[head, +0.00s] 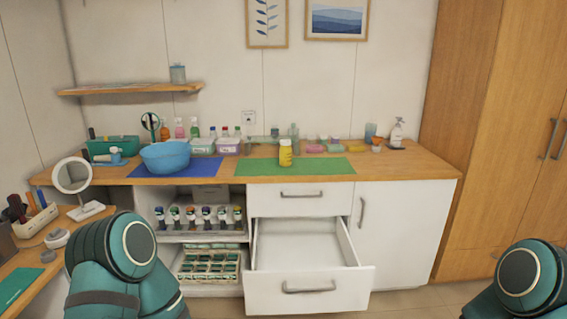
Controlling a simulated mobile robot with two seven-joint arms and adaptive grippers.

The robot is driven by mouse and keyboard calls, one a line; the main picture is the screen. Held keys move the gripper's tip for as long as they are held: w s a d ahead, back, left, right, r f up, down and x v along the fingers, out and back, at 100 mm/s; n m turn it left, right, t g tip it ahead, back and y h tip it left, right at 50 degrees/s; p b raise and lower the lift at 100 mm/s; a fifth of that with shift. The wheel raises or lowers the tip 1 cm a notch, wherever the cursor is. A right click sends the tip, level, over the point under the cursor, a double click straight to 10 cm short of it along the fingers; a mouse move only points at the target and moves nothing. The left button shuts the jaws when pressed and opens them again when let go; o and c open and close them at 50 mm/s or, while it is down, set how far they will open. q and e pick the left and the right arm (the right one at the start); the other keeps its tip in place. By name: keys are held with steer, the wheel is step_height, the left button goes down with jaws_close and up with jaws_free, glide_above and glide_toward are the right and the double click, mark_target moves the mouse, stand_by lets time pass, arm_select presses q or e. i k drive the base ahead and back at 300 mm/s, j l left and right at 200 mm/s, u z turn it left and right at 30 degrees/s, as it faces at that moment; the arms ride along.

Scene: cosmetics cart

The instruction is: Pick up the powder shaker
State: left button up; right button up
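A yellow bottle with a white or pale cap (285,153), which looks like the powder shaker, stands upright on the green mat (320,166) on the wooden counter. My two teal arms show only at the bottom left and bottom right. Neither gripper is in view, and both arms are well short of the counter.
A drawer (308,287) stands open and empty below the counter. A blue bowl (165,156) sits on the blue mat (203,168) to the left. Several bottles and small tubs line the counter's back. A round mirror (72,176) stands on the left table.

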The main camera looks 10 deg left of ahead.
mark_target(285, 152)
steer(key=k+z, duration=0.35)
steer(key=k+l+z, duration=0.15)
steer(key=z, duration=0.25)
steer(key=j+z, duration=0.2)
steer(key=z, duration=1.15)
steer(key=k+j, duration=0.1)
steer(key=j, duration=2.5)
steer(key=k+j, duration=0.15)
steer(key=j, duration=1.15)
